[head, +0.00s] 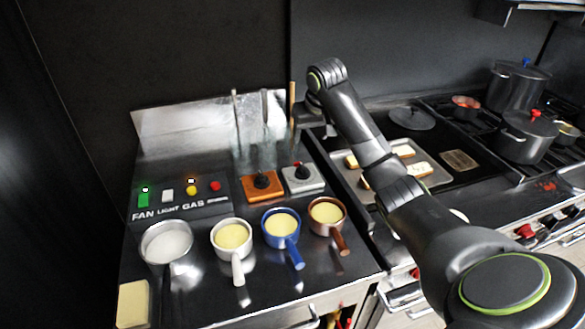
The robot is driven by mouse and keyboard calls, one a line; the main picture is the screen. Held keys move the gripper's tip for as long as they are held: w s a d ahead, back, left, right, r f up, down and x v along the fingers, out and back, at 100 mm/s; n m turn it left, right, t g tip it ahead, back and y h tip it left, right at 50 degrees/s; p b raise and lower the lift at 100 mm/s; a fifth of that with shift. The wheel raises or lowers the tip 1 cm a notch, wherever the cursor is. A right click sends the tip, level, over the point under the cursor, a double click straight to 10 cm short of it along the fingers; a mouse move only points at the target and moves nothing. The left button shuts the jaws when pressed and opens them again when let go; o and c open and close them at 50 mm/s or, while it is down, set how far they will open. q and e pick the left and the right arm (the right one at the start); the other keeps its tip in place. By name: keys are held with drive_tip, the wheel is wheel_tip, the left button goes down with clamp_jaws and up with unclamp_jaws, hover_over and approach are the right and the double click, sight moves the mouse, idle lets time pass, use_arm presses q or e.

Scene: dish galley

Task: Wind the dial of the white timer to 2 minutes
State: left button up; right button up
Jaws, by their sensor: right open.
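The white timer (312,186) stands on the steel counter with a dark dial (302,172) on its top. A small red mark shows near the dial's back edge; the dial's setting is too small to read. An orange timer (252,195) with a dark dial sits just left of it. My right gripper (300,146) is behind and above the white timer, pointing down and apart from its dial. It is open; its fingers are small and hard to make out. My left gripper is out of view.
Pans with pale yellow contents, including a white one (232,235), a blue one (281,222) and a brown one (327,210), stand in front of the timers. A switch panel (180,207) is left. A tray (437,178) and pots (525,138) are right.

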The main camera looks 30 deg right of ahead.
drive_tip(key=p, duration=0.2)
approach(303, 167)
drive_tip(key=x, duration=0.4)
drive_tip(key=shift+f, duration=0.35)
drive_tip(key=x, duration=0.3)
drive_tip(key=shift+w, duration=0.2)
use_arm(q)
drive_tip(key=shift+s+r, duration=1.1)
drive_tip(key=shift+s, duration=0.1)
use_arm(e)
drive_tip(key=shift+x, duration=0.8)
use_arm(q)
drive_tip(key=shift+p, duration=0.35)
use_arm(e)
drive_tip(key=c, duration=0.9)
